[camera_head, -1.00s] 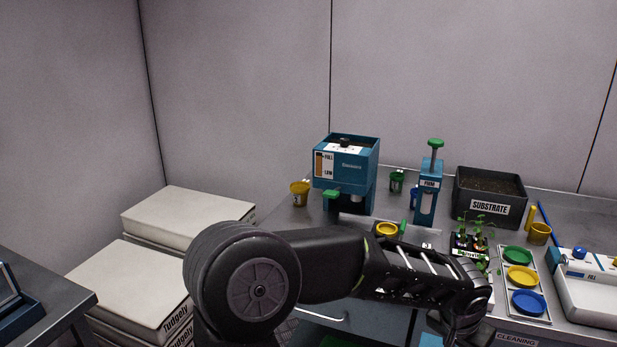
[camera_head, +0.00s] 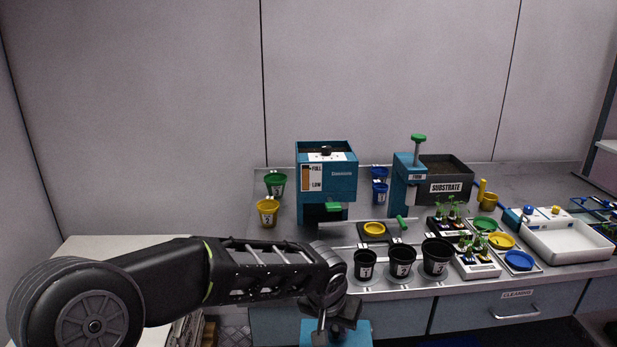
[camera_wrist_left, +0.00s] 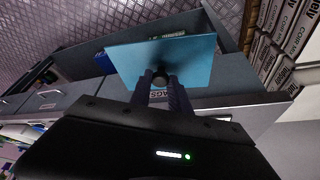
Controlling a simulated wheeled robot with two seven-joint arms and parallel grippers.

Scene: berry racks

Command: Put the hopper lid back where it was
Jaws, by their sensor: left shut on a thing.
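The hopper (camera_head: 328,177) is a blue box with a FULL/LOW gauge, standing at the back left of the bench. Its top is open and dark soil shows inside. My left gripper (camera_head: 335,318) is low in front of the bench, below and in front of the hopper. It is shut on the knob of the hopper lid, a flat blue plate. The lid (camera_head: 350,334) shows at the bottom edge in the head view, and most of it (camera_wrist_left: 190,62) shows in the left wrist view. My right gripper is out of view.
Three black pots (camera_head: 402,262) stand at the bench's front edge, right of my left gripper. Yellow (camera_head: 267,212) and green (camera_head: 275,184) cups stand left of the hopper. A press (camera_head: 408,180) and a substrate bin (camera_head: 447,172) stand right of it. Stacked sacks (camera_head: 100,245) are at left.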

